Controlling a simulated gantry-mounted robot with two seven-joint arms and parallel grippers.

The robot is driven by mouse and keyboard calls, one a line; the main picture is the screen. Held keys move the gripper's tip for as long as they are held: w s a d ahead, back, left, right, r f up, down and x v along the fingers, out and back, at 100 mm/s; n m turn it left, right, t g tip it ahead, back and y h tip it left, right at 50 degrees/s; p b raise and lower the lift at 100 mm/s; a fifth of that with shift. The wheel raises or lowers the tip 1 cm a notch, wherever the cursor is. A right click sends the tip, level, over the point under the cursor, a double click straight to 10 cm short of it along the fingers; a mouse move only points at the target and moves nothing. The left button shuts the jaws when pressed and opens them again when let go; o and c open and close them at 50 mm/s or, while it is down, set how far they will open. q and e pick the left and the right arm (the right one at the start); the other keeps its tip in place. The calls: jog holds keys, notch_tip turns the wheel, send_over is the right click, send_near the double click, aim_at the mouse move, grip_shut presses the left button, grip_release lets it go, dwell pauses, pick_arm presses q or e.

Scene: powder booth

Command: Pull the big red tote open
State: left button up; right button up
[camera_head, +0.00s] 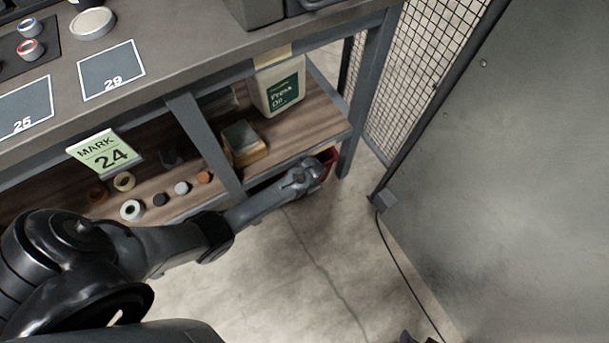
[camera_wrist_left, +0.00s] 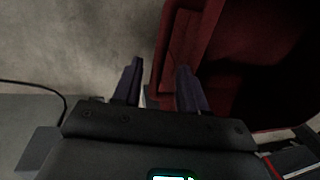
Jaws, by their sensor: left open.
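The big red tote (camera_head: 331,157) sits low under the shelf's right end, mostly hidden behind my left gripper and the bench in the head view. In the left wrist view the tote (camera_wrist_left: 183,52) fills the upper right, with a dark interior. My left gripper (camera_wrist_left: 160,85) is open at its near wall. One finger overlaps the tote's wall and the other is outside over the floor. I cannot tell whether either finger touches it. In the head view this gripper (camera_head: 312,170) is at the tote. A dark purple tip at the bottom edge may be my right gripper (camera_head: 409,337).
The workbench (camera_head: 190,55) has a lower shelf (camera_head: 315,122) holding a Press Oil jug (camera_head: 278,88), a small block and several rings. A bench leg (camera_head: 362,100) stands near the tote. A grey panel (camera_head: 510,170) is at right. Bare floor (camera_head: 300,265) lies in front.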

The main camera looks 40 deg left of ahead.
pick_arm(q)
jog(key=shift+w+a+f+b, duration=0.15)
jog(key=shift+f+b, duration=0.25)
jog(key=shift+f, duration=0.35)
jog(key=shift+w+a+f+b, duration=0.1)
jog(key=shift+f+b, duration=0.3)
jog(key=shift+f, duration=0.3)
jog(key=shift+s, duration=0.1)
grip_shut()
